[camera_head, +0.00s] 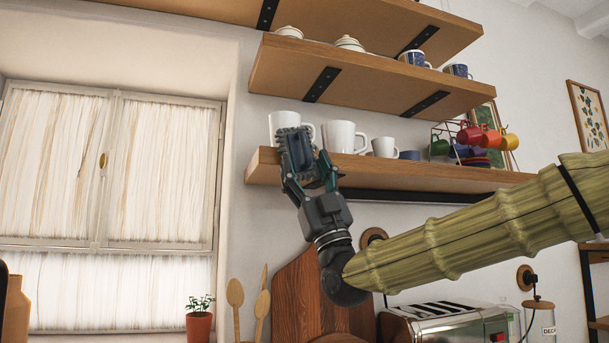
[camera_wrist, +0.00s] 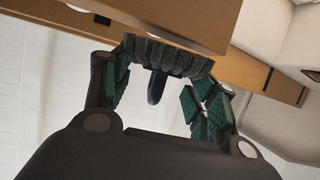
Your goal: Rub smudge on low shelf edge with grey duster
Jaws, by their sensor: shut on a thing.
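My gripper (camera_head: 308,172) is raised in front of the left part of the low shelf (camera_head: 420,176), a wooden board with mugs on it. It is shut on the grey duster (camera_head: 299,150), a dark ridged block. In the wrist view the duster (camera_wrist: 166,57) sits between the fingers of my gripper (camera_wrist: 160,88), with a dark handle below it. Its ridged face is up against or very close to the wooden shelf edge (camera_wrist: 205,30); I cannot tell if they touch. No smudge can be made out; the duster and gripper cover part of the edge.
White mugs (camera_head: 341,137) stand on the low shelf just behind my gripper, with coloured cups on a rack (camera_head: 480,140) farther right. Higher shelves (camera_head: 360,82) hang above. Below are a wooden board (camera_head: 310,290) and a toaster (camera_head: 440,322). The window side is free.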

